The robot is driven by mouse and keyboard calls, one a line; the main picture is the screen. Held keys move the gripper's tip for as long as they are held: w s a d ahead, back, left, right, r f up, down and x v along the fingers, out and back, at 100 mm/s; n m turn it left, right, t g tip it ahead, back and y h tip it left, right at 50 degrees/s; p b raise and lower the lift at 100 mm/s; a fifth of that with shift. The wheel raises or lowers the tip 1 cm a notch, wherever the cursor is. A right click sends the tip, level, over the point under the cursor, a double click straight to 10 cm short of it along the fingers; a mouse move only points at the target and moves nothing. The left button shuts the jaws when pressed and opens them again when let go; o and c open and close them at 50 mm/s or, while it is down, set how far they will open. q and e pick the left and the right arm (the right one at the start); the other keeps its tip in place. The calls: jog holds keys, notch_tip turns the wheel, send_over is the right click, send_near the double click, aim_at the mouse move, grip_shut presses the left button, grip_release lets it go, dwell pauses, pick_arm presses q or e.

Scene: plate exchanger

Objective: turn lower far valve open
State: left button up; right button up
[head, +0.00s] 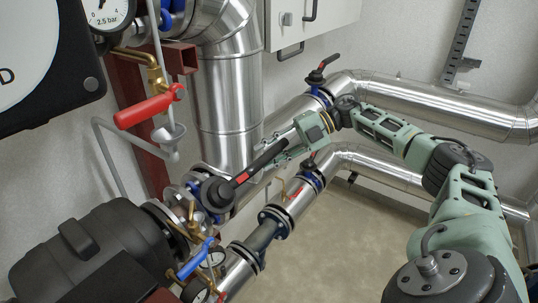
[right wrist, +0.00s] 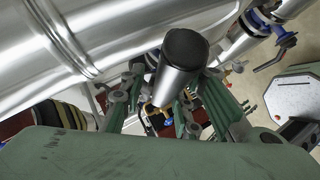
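A valve lever with a long black grip (head: 262,161) and a red band rises to the right from its round black hub (head: 217,193) in the head view. My right gripper (head: 288,146) is at the upper end of this grip, with its fingers on either side. In the right wrist view, a dark round-ended bar (right wrist: 184,60) lies between the green fingers of the right gripper (right wrist: 176,90). I cannot tell whether both fingers touch it. Farther back, a lower pipe valve (head: 311,176) has a small dark lever, and an upper one (head: 319,82) has a black-and-red lever. My left gripper is not in view.
Shiny insulated pipes (head: 440,100) run along the back wall. A red handle (head: 148,108), gauges and a black motor-like housing (head: 95,255) crowd the left. A blue lever (head: 195,260) stands near the front. The floor (head: 345,235) between pipes and my right arm is clear.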

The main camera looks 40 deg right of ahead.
jog(key=shift+o, duration=1.1)
jog(key=shift+f, duration=0.1)
jog(key=v, duration=1.2)
